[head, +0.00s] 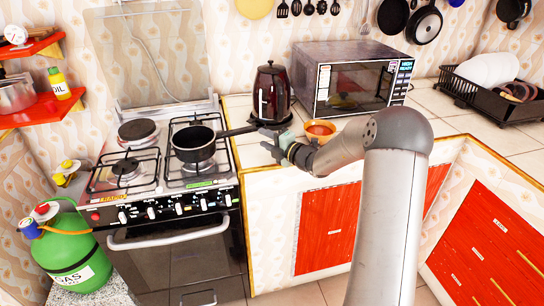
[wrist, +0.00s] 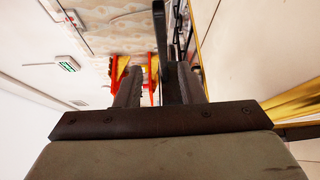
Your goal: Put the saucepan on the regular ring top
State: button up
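The black saucepan (head: 197,146) stands upright at the front right of the stove, over the front right burner. Its long handle points right toward the counter. Other ring tops are a solid dark plate (head: 137,130) at the back left and a gas burner (head: 125,168) at the front left; which is the regular one I cannot tell. My gripper (head: 270,144) is just right of the handle's end, pointing left. In the wrist view my gripper (wrist: 160,82) has its fingers spread. A dark shape lies between and beyond them; I cannot tell which part of the pan or stove it is.
A dark red kettle (head: 271,90) stands behind my gripper, with an orange bowl (head: 320,128) to the right. A microwave (head: 352,80) and a dish rack (head: 490,95) are farther right. A green gas bottle (head: 68,245) stands left of the stove.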

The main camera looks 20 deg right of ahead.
jog(key=s+a+n+g+y, duration=0.1)
jog(key=s+a+n+g, duration=0.9)
jog(key=s+a+n, duration=0.8)
jog(key=s+d+f+n+g+h, duration=0.1)
jog(key=s+d+n+h, duration=0.4)
jog(key=s+n, duration=0.8)
jog(key=s+d+f+n+g+h, duration=0.1)
jog(key=s+d+n+g+h, duration=0.2)
jog(key=s+n, duration=1.1)
jog(key=d+n+h, duration=0.2)
jog(key=d, duration=0.1)
jog(key=shift+s+d+g, duration=0.2)
jog(key=shift+g, duration=0.2)
